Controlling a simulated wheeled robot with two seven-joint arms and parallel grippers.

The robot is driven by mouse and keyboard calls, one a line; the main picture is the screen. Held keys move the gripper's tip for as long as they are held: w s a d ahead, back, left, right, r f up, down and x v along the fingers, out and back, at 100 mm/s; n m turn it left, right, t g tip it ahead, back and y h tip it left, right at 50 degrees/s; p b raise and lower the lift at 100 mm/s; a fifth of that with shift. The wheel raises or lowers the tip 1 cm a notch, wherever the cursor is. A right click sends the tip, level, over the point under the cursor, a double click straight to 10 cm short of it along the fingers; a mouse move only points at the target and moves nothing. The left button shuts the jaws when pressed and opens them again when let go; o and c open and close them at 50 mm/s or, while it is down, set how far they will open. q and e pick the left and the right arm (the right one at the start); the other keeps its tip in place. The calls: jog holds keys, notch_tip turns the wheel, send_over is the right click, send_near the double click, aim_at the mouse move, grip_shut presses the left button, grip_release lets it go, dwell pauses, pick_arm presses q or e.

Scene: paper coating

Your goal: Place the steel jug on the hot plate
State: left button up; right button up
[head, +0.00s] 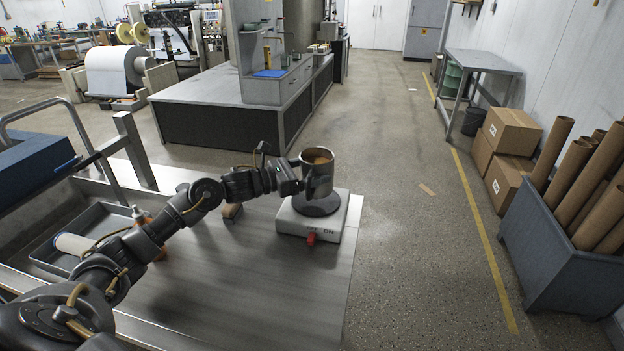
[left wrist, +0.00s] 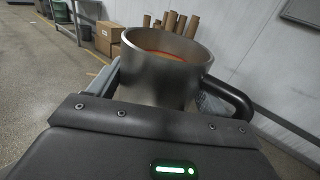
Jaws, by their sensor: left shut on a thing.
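The steel jug (head: 319,164) is upright, with orange-brown contents showing inside its rim. It also fills the middle of the left wrist view (left wrist: 160,75), where its black handle points right. My left gripper (head: 306,182) is shut on the jug, reaching it from the left. The hot plate (head: 333,227) is a white box with a dark round heating disc (head: 318,207) and a red switch (head: 311,239) at its front. The jug is over the back part of the disc. I cannot tell whether its base touches the disc.
The hot plate stands near the right edge of the steel table (head: 255,290). A small brown block (head: 232,211), an orange bottle (head: 160,250) and a tray (head: 42,262) with a white roll lie left of it. Right of the table is open floor.

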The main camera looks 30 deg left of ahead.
pick_arm(q)
jog(key=shift+w+f, duration=0.1)
jog(key=shift+w, duration=0.05)
notch_tip(320, 180, down, 2)
jog(key=shift+w+f+p, duration=0.1)
jog(key=shift+p, duration=0.75)
jog(key=shift+a+f, duration=0.1)
jog(key=shift+f, duration=0.45)
jog(key=shift+f, duration=0.1)
jog(key=shift+f, duration=0.1)
jog(key=o, duration=1.1)
jog(key=shift+o, duration=0.2)
